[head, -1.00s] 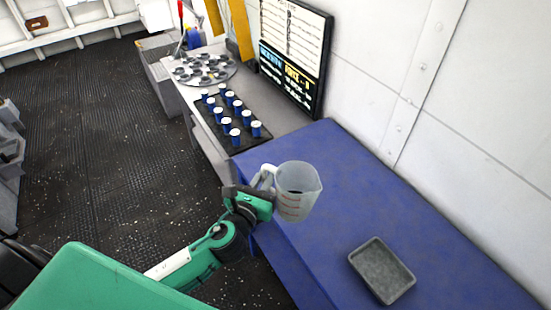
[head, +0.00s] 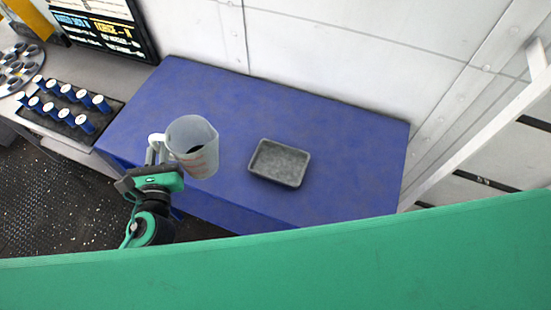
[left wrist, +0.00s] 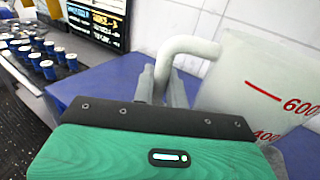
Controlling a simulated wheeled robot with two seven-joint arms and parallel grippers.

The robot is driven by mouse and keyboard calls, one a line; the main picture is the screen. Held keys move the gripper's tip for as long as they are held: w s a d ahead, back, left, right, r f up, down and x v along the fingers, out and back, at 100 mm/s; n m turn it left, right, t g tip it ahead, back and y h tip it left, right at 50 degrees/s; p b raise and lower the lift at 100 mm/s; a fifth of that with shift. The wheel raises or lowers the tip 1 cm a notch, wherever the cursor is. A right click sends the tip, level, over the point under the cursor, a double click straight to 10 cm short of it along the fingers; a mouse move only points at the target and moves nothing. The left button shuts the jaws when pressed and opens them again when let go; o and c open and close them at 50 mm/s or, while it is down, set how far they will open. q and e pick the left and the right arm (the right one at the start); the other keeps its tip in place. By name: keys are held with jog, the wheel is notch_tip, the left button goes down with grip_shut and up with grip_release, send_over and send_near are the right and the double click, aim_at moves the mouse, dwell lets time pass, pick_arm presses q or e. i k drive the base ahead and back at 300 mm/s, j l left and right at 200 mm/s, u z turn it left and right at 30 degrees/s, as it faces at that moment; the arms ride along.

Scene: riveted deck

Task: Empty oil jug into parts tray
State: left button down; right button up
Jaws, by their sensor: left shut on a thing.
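The oil jug (head: 196,157) is a translucent measuring jug with red marks and a dark content low inside. It is upright, above the left part of the blue bench top. My left gripper (head: 151,158) is shut on its handle, at the jug's left side. In the left wrist view the fingers (left wrist: 164,84) are around the white handle, and the jug's wall (left wrist: 268,80) shows red numbers. The parts tray (head: 279,163) is a grey, shallow rectangular tray lying on the bench, right of the jug and apart from it. It looks empty. My right gripper is not in view.
The blue bench (head: 330,120) is otherwise clear, with a white panel wall behind it. At left, a grey table carries a black rack of blue-and-white cylinders (head: 83,122) and a round plate with cups (head: 18,66). A dark display (head: 108,27) stands behind.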

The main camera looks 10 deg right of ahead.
aim_at(273, 161)
jog(key=k+j+z, duration=0.1)
jog(key=z, duration=0.75)
jog(key=k+l, duration=0.1)
jog(key=k, duration=0.75)
jog(key=i, duration=0.25)
